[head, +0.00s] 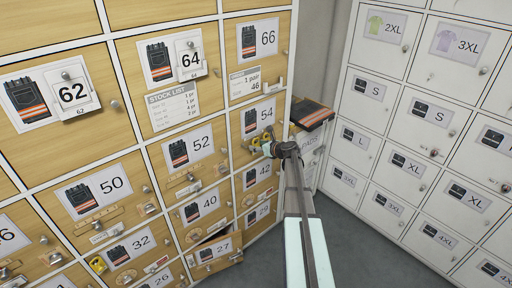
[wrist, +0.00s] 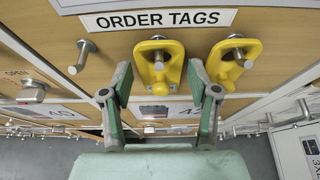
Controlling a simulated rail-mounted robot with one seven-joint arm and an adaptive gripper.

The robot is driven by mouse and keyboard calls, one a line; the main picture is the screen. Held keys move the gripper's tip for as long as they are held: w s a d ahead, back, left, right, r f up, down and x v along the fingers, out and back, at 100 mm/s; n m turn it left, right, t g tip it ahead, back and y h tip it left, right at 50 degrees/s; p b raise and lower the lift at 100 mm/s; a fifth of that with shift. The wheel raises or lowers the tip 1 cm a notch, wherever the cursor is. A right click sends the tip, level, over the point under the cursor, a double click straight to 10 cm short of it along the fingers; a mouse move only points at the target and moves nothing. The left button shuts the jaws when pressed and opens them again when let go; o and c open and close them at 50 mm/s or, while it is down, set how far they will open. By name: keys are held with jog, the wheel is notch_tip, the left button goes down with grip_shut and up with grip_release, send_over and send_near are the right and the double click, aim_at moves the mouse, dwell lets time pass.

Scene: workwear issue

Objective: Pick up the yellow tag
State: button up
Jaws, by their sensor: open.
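Two yellow tags hang from metal pegs below the ORDER TAGS label (wrist: 158,20). The left yellow tag (wrist: 158,65) is between the fingers of my gripper (wrist: 158,80). The right yellow tag (wrist: 230,66) hangs just outside the right finger. My gripper is open, with its fingers on either side of the left tag and no clear grip on it. In the head view, my gripper (head: 268,149) is at the wooden cabinet below door 54, and a bit of yellow tag (head: 256,143) shows beside it. The rest there is hidden by the gripper.
A bare peg (wrist: 82,56) sticks out left of the tags. Drawer 27 (head: 216,249) stands partly open low on the wooden cabinet. Dark folded workwear (head: 311,112) lies in the corner. White lockers (head: 417,125) stand to the right, with grey floor (head: 352,240) clear between.

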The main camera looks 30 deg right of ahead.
jog(key=c, duration=0.6)
jog(key=shift+r, duration=0.15)
jog(key=shift+r+b, duration=0.3)
jog(key=shift+r, duration=0.1)
jog(key=s+d+b, duration=0.3)
jog(key=s+b, duration=0.1)
jog(key=s, duration=1.3)
jog(key=shift+s+r, duration=0.2)
jog(key=shift+s, duration=0.2)
